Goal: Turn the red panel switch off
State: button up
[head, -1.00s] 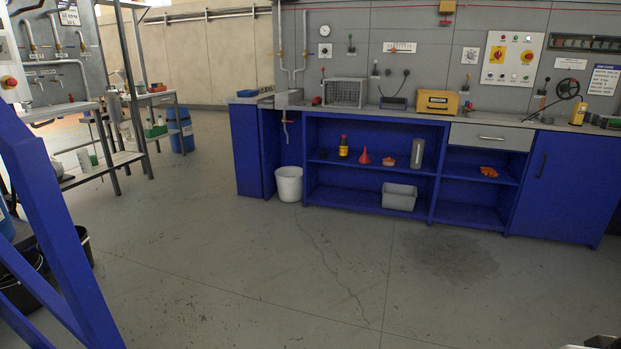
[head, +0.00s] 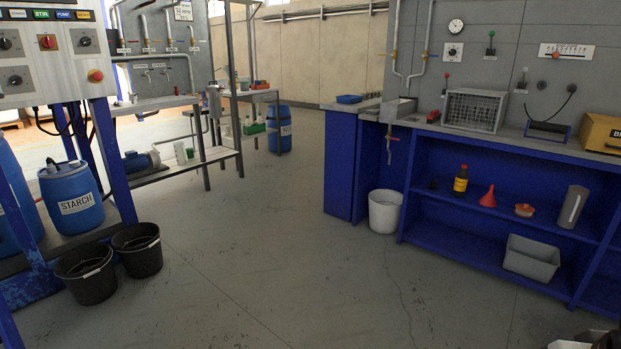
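A control panel (head: 52,55) stands at the top left, cut off by the picture edge. A red round button (head: 95,76) sits at the panel's lower right. The switch's exact setting is too small to read. My gripper is not in view; only a small pale and dark piece, probably of my arm, shows at the bottom right corner.
A blue starch drum (head: 74,200) and two black buckets (head: 137,250) stand below the panel. A white bucket (head: 384,211) stands by the blue workbench (head: 450,234) on the right. The grey floor (head: 250,270) between is clear.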

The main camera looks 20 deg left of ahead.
aim_at(48, 41)
jog(key=i+u, duration=0.25)
jog(key=i, duration=0.55)
jog(key=i+l+u, duration=0.25)
jog(key=i, duration=0.55)
jog(key=i+j+u, duration=0.1)
jog(key=i+u, duration=0.15)
jog(key=u, duration=0.15)
jog(key=i+u, duration=0.25)
jog(key=u, duration=0.15)
jog(key=i+l+u, duration=0.1)
jog(key=u, duration=0.25)
jog(key=i+l+u, duration=0.15)
jog(key=i+u, duration=0.55)
jog(key=i+l+u, duration=0.15)
jog(key=u, duration=0.2)
